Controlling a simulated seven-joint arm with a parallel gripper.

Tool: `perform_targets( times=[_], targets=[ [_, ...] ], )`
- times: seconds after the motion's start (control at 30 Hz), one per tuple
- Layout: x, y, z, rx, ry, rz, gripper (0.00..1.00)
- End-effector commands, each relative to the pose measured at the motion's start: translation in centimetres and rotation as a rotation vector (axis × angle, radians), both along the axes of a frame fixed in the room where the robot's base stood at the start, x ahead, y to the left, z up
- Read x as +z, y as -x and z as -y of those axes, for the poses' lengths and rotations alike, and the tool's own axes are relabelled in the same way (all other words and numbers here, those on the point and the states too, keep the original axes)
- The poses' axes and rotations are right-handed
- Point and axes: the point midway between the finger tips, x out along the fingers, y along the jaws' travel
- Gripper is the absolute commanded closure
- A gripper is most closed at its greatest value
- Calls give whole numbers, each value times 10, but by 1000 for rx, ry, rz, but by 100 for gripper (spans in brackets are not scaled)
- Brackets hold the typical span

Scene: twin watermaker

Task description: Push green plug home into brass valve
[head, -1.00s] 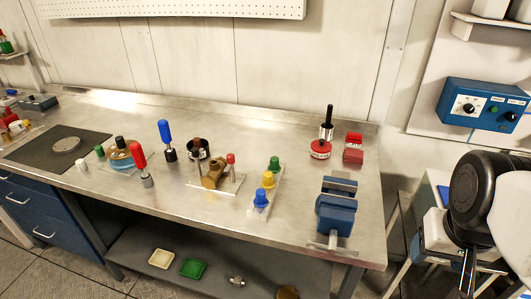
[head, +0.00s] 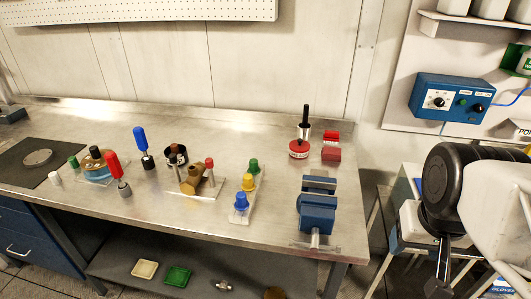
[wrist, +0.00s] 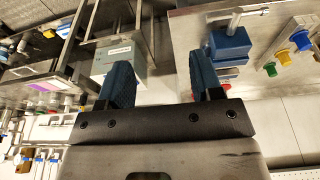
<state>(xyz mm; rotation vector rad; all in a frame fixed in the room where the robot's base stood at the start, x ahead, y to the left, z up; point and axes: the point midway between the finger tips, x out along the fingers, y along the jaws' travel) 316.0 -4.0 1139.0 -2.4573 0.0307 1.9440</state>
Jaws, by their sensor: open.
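A brass valve (head: 192,183) stands on a clear plate at the middle of the bench, with a red-topped pin beside it. A green plug-like piece (head: 253,166) stands at the back of a pale strip, behind a yellow and a blue one. A smaller green piece (head: 73,161) stands at the left by the dark mat; I cannot tell which is the task's plug. Nothing green shows in the valve. My gripper (wrist: 160,62) is open and empty in the wrist view, its two blue fingers apart. In the head view my arm is at the right, clear of the bench.
A blue vise (head: 317,213) stands at the bench's right front. Behind it are a red round piece (head: 299,149) and red blocks (head: 331,153). Blue-handled (head: 140,140) and red-handled (head: 114,167) tools stand left of the valve. A blue control box (head: 453,99) hangs on the wall.

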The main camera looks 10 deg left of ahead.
Motion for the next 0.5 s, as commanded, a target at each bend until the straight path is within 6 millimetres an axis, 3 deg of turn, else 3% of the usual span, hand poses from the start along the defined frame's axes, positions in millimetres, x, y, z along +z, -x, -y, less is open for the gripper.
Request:
perform_targets(
  times=[0.27,0.5],
  targets=[
    [5,-18,-7,32,2,-11,40],
    [16,-64,-26,114,9,-35,40]
  ],
)
